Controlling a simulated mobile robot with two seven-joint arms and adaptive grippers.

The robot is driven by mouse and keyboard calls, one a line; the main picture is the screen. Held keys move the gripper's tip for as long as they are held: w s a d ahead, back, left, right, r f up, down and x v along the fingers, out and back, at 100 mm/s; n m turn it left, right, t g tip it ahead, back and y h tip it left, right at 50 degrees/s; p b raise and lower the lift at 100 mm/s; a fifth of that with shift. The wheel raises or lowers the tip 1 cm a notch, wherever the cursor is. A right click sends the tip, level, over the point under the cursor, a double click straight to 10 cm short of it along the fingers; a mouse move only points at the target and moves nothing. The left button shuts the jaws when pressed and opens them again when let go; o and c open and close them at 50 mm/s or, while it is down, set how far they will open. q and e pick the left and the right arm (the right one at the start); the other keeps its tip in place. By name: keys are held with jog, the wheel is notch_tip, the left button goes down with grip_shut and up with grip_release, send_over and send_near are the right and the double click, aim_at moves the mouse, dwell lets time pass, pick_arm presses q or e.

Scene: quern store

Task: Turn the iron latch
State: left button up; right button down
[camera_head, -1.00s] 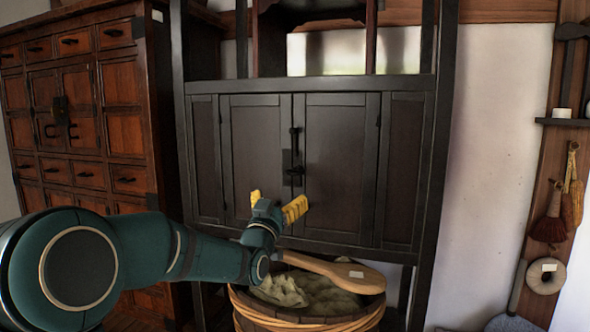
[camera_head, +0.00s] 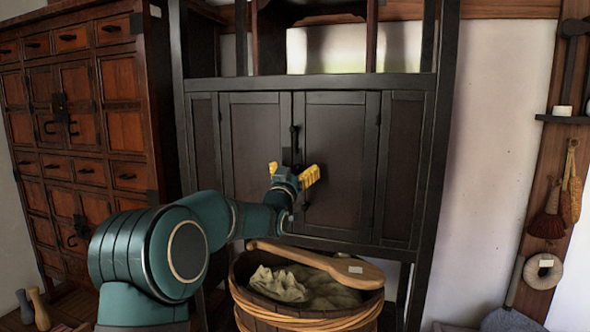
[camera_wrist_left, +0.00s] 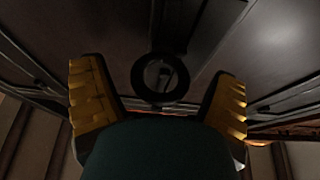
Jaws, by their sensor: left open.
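The iron latch (camera_head: 294,137) is a dark upright fitting at the seam of the black cabinet's (camera_head: 337,150) two middle doors, which are shut. My left gripper (camera_head: 291,172) is in front of the seam just below the latch's upper part, and hides the lower ironwork. Its yellow fingers are spread and hold nothing. In the left wrist view, a dark round ring (camera_wrist_left: 138,78) shows between the open fingers (camera_wrist_left: 160,95); I cannot tell whether it belongs to the latch or whether the fingers touch anything. My right gripper is not in view.
A wooden tub (camera_head: 262,312) with pale cloth and a wooden paddle (camera_head: 345,270) across it stands below the gripper. A brown drawer chest (camera_head: 125,130) stands at left. Tools hang on a post (camera_head: 557,85) at right.

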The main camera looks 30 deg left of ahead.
pick_arm(q)
jog(key=c, duration=1.2)
